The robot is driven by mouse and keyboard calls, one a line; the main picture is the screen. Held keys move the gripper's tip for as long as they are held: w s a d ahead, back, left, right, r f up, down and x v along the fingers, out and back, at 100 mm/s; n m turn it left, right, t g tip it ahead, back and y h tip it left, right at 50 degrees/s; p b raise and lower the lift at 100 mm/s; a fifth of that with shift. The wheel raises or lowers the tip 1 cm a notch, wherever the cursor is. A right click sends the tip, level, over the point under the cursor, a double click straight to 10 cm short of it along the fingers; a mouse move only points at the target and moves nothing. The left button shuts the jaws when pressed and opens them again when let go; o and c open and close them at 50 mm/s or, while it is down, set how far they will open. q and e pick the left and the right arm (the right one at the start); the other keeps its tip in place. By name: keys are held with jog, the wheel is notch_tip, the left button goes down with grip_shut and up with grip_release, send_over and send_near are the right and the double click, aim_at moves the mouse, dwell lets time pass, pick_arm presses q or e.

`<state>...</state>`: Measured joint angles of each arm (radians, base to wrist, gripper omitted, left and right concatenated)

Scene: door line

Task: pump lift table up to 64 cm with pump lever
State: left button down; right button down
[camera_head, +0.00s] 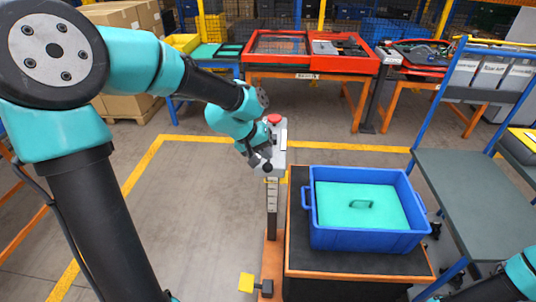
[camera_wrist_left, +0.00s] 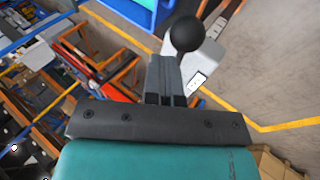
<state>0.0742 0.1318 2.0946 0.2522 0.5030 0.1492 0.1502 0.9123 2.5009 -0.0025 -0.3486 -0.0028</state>
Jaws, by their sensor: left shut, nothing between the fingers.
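The lift table (camera_head: 296,228) has a dark top and an orange edge. A blue crate (camera_head: 370,240) with a teal panel inside stands on it. A post with a scale (camera_head: 272,205) rises at its left and carries a grey head with a red button (camera_head: 274,119). The pump lever's black ball knob (camera_head: 267,167) is in front of the head; in the left wrist view the knob (camera_wrist_left: 186,33) is just past my fingertips. My left gripper (camera_head: 257,158) is shut and empty beside the knob; its fingers (camera_wrist_left: 168,72) show too. Contact is unclear. The scale reading is too small to tell.
A yellow pedal (camera_head: 246,283) is at the post's foot. A grey-topped blue cart (camera_head: 470,195) stands to the right. Red trays (camera_head: 310,68) rest on an orange bench behind. The floor left of the post is clear. My right arm enters at lower right.

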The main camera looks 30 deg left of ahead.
pick_arm(q)
jog(key=shift+w+a+r, duration=0.15)
jog(key=shift+w+r, duration=0.1)
jog(key=shift+r, duration=0.6)
jog(key=shift+w+a+r, duration=0.15)
jog(key=shift+w+r, duration=0.1)
jog(key=shift+r, duration=0.55)
jog(key=shift+r, duration=0.1)
jog(key=r, duration=0.1)
jog(key=w+r, duration=0.1)
jog(key=r, duration=0.2)
jog(key=shift+w+a+r, duration=0.25)
jog(key=shift+w+a, duration=0.05)
jog(key=shift+a, duration=0.05)
jog(key=shift+f, duration=0.1)
